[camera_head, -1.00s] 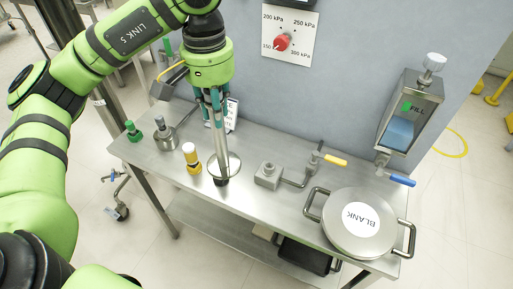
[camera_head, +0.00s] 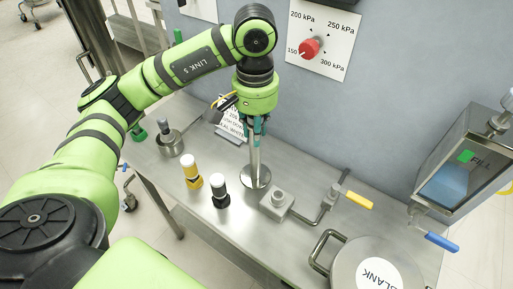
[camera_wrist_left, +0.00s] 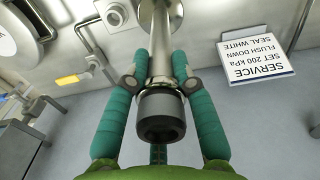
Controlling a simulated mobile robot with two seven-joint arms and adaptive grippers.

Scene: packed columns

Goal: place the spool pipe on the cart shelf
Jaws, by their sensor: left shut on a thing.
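The spool pipe (camera_head: 254,160) is a slim shiny metal tube with a round flange at its lower end. It stands upright over the workbench, behind the black bottle. I cannot tell whether its flange touches the bench. My left gripper (camera_head: 255,130) is shut around its upper part. In the left wrist view the pipe (camera_wrist_left: 160,55) runs between the teal fingers of the gripper (camera_wrist_left: 160,88), with a dark collar end towards the camera. A metal frame with a flat top (camera_head: 135,32) at the upper left may be the cart. My right gripper is not seen.
A yellow bottle (camera_head: 192,170) and a black, white-topped bottle (camera_head: 220,190) stand close left of the pipe. A valve block (camera_head: 278,203) with a yellow handle is right of it. The wall is behind.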

